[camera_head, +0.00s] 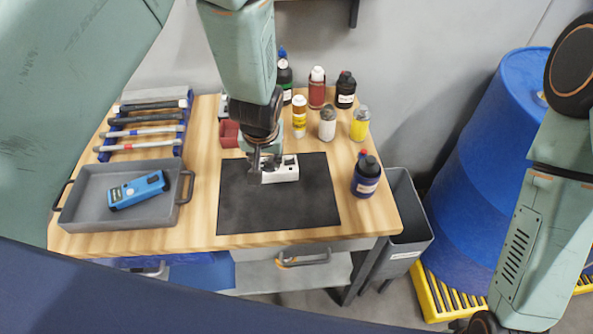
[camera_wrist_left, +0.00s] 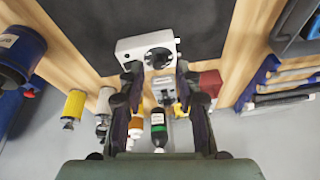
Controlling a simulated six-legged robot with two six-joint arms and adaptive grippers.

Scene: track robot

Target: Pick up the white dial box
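The white dial box (camera_head: 284,171) lies on the black mat (camera_head: 240,205) on the wooden workbench. In the left wrist view the box (camera_wrist_left: 132,47) shows its dark round dial. My left gripper (camera_head: 263,163) comes down from above at the left end of the box and hides part of it. In the left wrist view my left gripper (camera_wrist_left: 157,72) has its two fingers apart, at the near edge of the box around the dial side. Whether they touch the box I cannot tell. My right arm shows at the right of the head view; its fingers are not visible.
Several bottles (camera_head: 328,124) stand behind the mat, and a dark blue bottle (camera_head: 366,178) stands at its right. A red bin (camera_head: 229,134) is close behind the gripper.

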